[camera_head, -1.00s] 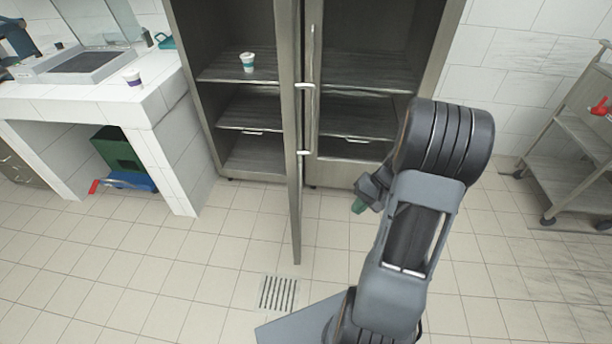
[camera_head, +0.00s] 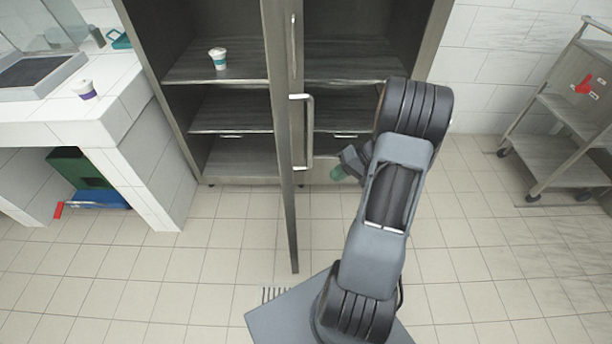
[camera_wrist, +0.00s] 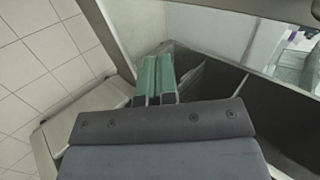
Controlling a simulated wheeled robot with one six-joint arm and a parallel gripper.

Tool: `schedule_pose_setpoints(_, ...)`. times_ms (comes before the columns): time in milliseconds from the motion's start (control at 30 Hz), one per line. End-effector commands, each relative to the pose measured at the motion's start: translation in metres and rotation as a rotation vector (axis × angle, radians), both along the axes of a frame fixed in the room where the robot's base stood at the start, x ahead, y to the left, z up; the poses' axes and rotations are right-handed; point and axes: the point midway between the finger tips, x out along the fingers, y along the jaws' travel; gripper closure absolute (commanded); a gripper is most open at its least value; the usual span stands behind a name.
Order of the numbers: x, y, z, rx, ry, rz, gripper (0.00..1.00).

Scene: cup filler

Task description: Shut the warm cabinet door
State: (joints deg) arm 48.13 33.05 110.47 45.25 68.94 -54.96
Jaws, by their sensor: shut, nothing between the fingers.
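The warm cabinet (camera_head: 160,110) is a tall metal cabinet with shelves, standing open in the head view. Its door (camera_head: 281,200) sticks out towards me, seen almost edge-on. A bar handle (camera_head: 308,132) is on the door's right-hand face. My gripper (camera_head: 338,173) is to the right of the door, a little lower than the handle, and looks apart from both. Its green fingers (camera_wrist: 157,78) lie side by side, shut and empty, in the wrist view. A dark surface beyond them there cannot be told for sure as door or cabinet.
A white cup with a teal band (camera_head: 218,60) stands on a cabinet shelf. A tiled counter (camera_head: 100,124) at left holds a purple-banded cup (camera_head: 85,91). A shelved trolley (camera_head: 562,120) stands at right. The floor between cabinet and trolley is clear.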

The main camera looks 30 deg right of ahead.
Motion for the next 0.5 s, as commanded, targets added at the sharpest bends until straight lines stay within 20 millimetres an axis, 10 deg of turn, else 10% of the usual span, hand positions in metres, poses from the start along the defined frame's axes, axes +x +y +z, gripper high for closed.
schedule_pose_setpoints(500,0.024,0.061,-0.059,0.003,0.004,0.008,1.00)
